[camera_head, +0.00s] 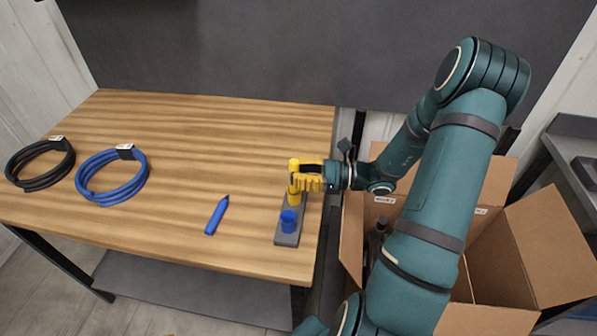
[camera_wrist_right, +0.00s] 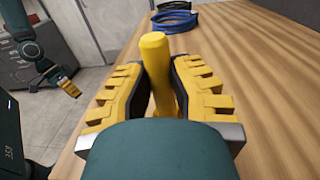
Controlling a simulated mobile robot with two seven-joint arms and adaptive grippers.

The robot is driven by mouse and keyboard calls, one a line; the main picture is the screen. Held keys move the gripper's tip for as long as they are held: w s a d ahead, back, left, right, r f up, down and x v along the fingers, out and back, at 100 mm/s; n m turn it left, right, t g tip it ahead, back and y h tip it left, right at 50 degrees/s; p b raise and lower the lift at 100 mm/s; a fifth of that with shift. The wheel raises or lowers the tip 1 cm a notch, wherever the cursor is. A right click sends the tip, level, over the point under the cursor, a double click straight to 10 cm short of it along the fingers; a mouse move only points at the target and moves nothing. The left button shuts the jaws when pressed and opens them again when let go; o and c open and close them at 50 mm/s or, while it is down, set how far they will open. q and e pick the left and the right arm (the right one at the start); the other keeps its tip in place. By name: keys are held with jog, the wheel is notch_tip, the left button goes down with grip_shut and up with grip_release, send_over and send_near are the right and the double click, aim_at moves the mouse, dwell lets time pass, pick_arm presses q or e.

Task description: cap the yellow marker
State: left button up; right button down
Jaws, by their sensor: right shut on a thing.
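The yellow marker (camera_head: 293,164) stands upright in my right gripper (camera_head: 308,179), which is shut on it over the far end of a grey holder (camera_head: 287,238). In the right wrist view the marker (camera_wrist_right: 155,70) rises between the two yellow-padded fingers of that gripper (camera_wrist_right: 160,88). A yellow piece, seemingly the yellow cap (camera_head: 295,196), shows on the holder just below the fingers. The fingers hide the marker's lower part, so I cannot tell whether it touches the cap. My left gripper (camera_wrist_right: 70,88) shows small in the right wrist view, away from the table.
A blue cap (camera_head: 288,221) sits on the near part of the holder. A blue marker (camera_head: 217,215) lies left of it. Blue (camera_head: 112,175) and black (camera_head: 40,165) cable coils lie farther left. An open cardboard box (camera_head: 550,245) stands right of the table.

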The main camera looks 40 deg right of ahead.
jog(key=shift+f+b, duration=0.4)
jog(key=shift+f, duration=0.35)
dwell(0.7)
jog(key=c, duration=0.9)
grip_release()
jog(key=shift+d, duration=0.1)
jog(key=v, duration=1.2)
